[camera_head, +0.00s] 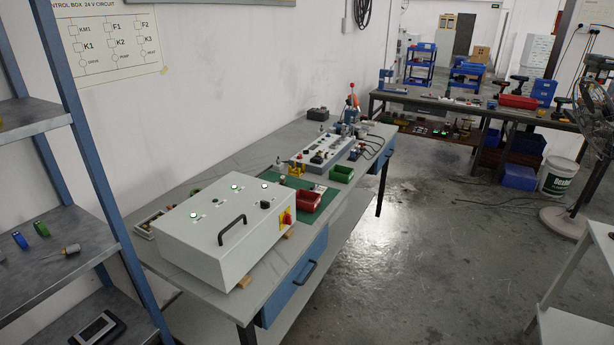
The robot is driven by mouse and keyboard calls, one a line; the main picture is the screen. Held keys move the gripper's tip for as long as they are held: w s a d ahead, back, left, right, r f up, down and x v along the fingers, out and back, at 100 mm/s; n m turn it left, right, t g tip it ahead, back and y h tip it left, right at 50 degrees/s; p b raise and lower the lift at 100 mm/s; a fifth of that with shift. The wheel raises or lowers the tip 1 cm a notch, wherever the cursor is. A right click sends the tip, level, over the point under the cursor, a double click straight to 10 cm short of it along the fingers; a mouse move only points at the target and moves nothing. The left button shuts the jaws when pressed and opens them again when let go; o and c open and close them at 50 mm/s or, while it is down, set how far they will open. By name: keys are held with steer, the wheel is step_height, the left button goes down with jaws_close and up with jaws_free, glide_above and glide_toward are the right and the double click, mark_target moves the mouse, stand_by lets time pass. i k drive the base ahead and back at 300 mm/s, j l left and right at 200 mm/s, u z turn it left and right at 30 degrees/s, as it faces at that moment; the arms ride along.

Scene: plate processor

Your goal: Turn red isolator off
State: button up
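The red isolator (286,217) is a small red rotary handle on a yellow plate. It sits on the right end face of a light grey control box (190,258), near the top edge. The angle of its handle is too small to tell. The box lies on a long workbench (262,285), with a black handle, a black knob and several green lit indicators on its top face. My gripper does not show in this view.
A blue-framed shelf (88,170) with tools stands at the left. Clear floor (420,270) lies right of the bench. A fan (590,120) and a grey table (575,285) are at the right.

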mark_target(287, 220)
steer(key=i+j, duration=0.15)
steer(key=i, duration=0.2)
steer(key=i+j, duration=0.2)
steer(key=i, duration=0.15)
steer(key=i+l+u, duration=0.5)
steer(key=l, duration=0.2)
steer(key=l+u, duration=0.25)
steer(key=i+l+u, duration=0.25)
steer(key=l, duration=0.3)
steer(key=l+u, duration=0.25)
steer(key=l, duration=0.15)
steer(key=l+u, duration=0.25)
steer(key=l, duration=0.2)
